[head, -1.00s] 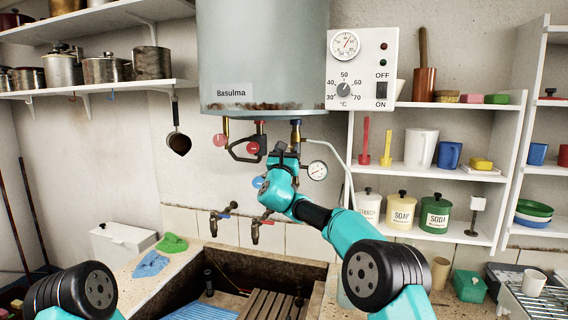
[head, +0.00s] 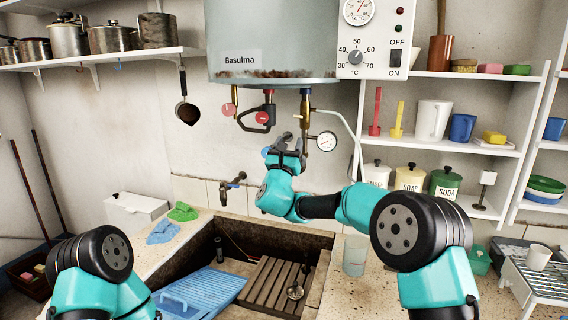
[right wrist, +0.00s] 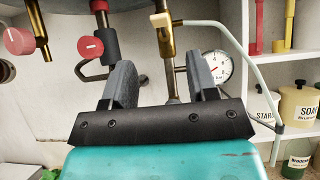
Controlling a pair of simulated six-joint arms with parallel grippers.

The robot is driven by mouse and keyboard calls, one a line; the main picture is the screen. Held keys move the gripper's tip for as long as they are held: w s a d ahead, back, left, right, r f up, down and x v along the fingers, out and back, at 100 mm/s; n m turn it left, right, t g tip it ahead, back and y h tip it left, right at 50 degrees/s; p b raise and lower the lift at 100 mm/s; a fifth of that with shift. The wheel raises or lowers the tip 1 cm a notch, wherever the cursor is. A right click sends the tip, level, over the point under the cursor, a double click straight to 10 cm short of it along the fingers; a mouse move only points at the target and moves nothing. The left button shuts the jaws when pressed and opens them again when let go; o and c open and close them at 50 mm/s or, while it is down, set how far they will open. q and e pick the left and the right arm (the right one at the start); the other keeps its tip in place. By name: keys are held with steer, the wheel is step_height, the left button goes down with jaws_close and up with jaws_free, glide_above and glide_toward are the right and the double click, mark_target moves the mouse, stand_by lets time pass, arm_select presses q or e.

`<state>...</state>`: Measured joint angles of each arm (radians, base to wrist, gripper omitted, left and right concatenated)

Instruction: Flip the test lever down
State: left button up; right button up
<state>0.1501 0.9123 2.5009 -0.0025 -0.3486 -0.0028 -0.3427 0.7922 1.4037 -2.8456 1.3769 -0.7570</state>
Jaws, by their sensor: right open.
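What looks like the test lever (head: 298,117) is a small pale lever on the brass pipe under the grey water heater (head: 270,45). In the right wrist view the pale lever (right wrist: 160,20) sticks out to the left from the upper pipe, roughly level. My right gripper (head: 287,142) is just below the lever in the head view. Its two grey fingers (right wrist: 160,65) are apart with nothing between them; the pipe shows behind the gap. I cannot tell how near they are in depth. My left arm's joint shows at lower left, but its gripper does not.
A round gauge (head: 327,141) sits right of the brass pipe, with a pale hose nearby. Red-handled valves (head: 262,118) hang to the left. A tap (head: 231,186) is above the stone trough (head: 325,240). Shelves with jars stand at right.

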steer(key=v, duration=0.6)
steer(key=shift+s, duration=0.15)
steer(key=shift+a+f, duration=0.1)
